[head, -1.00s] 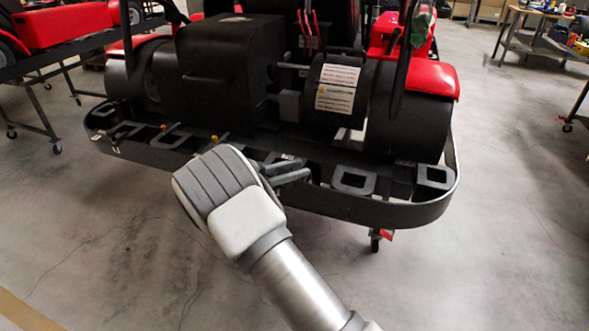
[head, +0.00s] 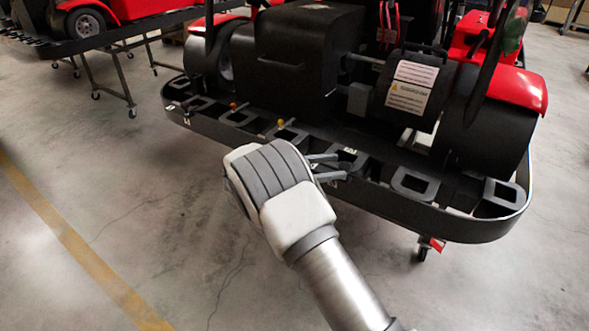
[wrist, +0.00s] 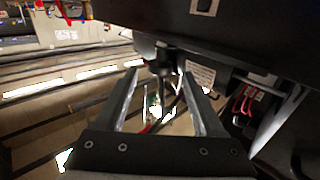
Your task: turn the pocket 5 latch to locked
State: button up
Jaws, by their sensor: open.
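My gripper (head: 337,166) is at the near rim of the kart's black bumper (head: 430,220), just left of a pocket with a pale label (head: 347,151). In the wrist view my gripper (wrist: 160,85) has its two fingers apart. A dark, narrow piece (wrist: 161,62) shows between the fingertips and may be the latch; whether it touches a finger, I cannot tell. A yellow-topped knob (head: 280,123) and a red-topped knob (head: 233,106) stand on the bumper farther left. No pocket number is readable for certain, and the latch's setting cannot be made out.
The kart's black housing (head: 305,60) and a cylinder with a warning label (head: 410,88) rise behind the bumper. Another red kart on a stand (head: 90,40) is at the upper left. The floor in front is clear, with a yellow line (head: 80,245).

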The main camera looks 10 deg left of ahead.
jog(key=v, duration=1)
jog(key=shift+a, duration=0.3)
jog(key=shift+s, duration=0.1)
